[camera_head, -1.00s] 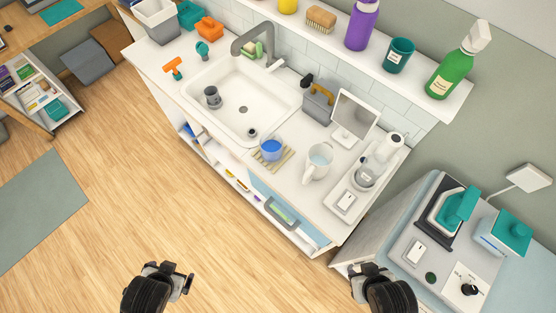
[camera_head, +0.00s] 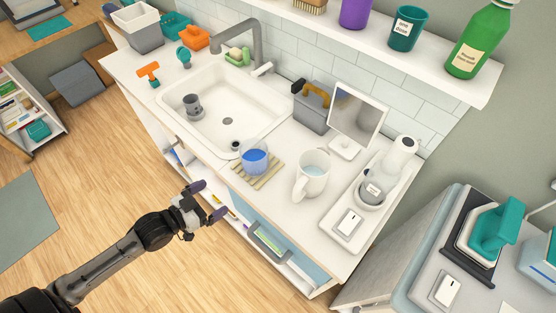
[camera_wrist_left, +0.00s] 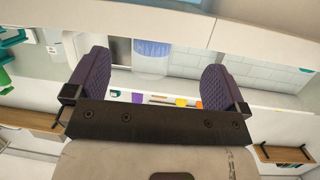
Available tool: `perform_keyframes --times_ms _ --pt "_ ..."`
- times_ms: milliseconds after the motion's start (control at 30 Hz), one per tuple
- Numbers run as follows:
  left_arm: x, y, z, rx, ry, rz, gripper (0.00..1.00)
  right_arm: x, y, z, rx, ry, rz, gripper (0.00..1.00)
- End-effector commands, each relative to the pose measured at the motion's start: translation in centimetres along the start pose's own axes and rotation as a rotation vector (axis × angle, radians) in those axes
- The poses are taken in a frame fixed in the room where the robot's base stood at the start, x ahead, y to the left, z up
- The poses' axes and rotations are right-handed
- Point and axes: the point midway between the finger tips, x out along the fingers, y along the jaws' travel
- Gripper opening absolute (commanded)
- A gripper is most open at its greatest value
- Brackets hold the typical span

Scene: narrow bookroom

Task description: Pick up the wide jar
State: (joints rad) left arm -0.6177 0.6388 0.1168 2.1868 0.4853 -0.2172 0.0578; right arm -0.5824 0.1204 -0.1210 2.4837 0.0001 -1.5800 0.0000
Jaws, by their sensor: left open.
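A clear wide jar with blue contents (camera_head: 254,157) stands upright on a slatted wooden mat (camera_head: 268,176) near the counter's front edge. My left gripper (camera_head: 208,200) is open and empty, in front of the counter and apart from the jar, to its lower left in the head view. In the left wrist view the jar (camera_wrist_left: 151,57) appears upside down beyond the gap between the spread fingers (camera_wrist_left: 155,75). My right gripper is not in view.
A white mug (camera_head: 312,176) stands close to the right of the jar. The sink (camera_head: 222,108) lies behind and left of it. Open floor lies in front.

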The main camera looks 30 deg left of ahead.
Motion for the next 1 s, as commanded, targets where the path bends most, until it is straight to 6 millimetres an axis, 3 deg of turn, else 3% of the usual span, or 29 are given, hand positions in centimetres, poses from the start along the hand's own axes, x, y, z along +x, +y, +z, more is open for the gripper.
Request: perform_keyframes --times_ms 133,367,800,1000 --pt "-0.2 0.2 -2.6 -0.037 0.164 0.014 1.00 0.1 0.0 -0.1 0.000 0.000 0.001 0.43" --pt "0.1 0.2 -4.3 -0.048 0.264 0.020 1.00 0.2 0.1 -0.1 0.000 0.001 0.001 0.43" --pt "6.2 0.3 -6.0 -0.051 0.265 0.020 1.00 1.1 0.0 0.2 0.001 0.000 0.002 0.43" --pt "7.6 0.4 -6.3 -0.052 0.263 0.021 1.00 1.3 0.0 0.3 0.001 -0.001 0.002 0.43"
